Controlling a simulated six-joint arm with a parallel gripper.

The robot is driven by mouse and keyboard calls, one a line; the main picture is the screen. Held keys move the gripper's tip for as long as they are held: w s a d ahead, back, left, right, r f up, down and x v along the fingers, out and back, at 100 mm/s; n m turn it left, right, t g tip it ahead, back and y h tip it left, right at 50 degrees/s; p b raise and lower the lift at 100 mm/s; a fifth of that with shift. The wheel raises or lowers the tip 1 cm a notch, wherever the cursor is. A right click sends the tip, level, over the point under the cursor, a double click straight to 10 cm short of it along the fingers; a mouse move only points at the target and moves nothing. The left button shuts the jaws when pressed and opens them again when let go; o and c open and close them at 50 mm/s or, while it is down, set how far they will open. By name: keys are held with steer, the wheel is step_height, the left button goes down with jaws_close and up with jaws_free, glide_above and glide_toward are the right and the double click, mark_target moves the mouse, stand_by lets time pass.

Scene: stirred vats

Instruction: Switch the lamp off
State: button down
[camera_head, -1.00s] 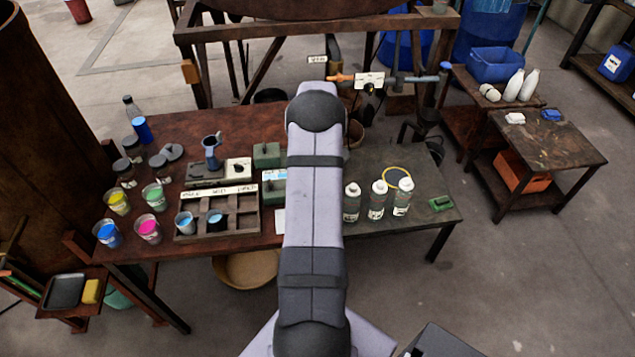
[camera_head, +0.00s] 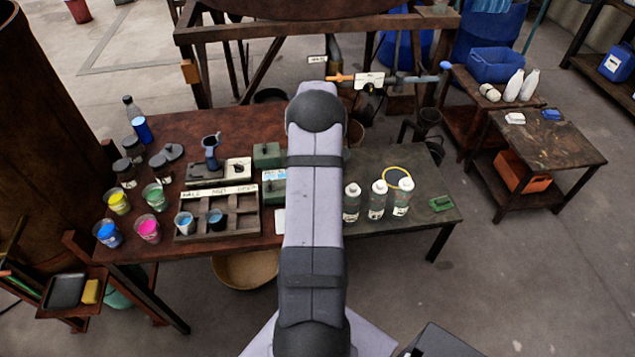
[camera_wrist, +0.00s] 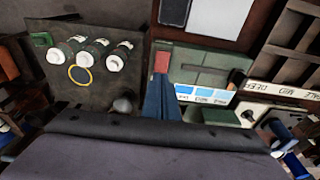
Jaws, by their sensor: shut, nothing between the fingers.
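I cannot make out a lamp for certain, nor whether one is lit. A green box (camera_wrist: 205,62) stands on the table in the wrist view, with a red patch (camera_wrist: 162,62) at its left and pale-to-blue colour cards (camera_wrist: 209,96) along its edge. In the head view its near part (camera_head: 273,188) shows left of my arm. My gripper (camera_wrist: 160,80) seems to be the dark blue wedge in the wrist view, shut and empty, its tip close to the red patch. I cannot tell whether they touch. My arm hides the gripper in the head view.
Three white-capped bottles (camera_head: 377,200) stand right of my arm, near a yellow ring (camera_head: 397,177). A compartment tray (camera_head: 240,222) with cups lies to the left, beside a white device (camera_head: 238,168). Paint cups (camera_head: 148,230) stand near the left edge. A green sponge-like block (camera_head: 441,203) lies far right.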

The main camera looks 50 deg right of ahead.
steer(key=shift+a+f+b, duration=0.1)
steer(key=shift+f+b, duration=0.6)
steer(key=shift+f, duration=0.45)
stand_by(0.8)
step_height(320, 180, up, 7)
steer(key=p, duration=0.4)
steer(key=shift+p, duration=0.3)
stand_by(0.7)
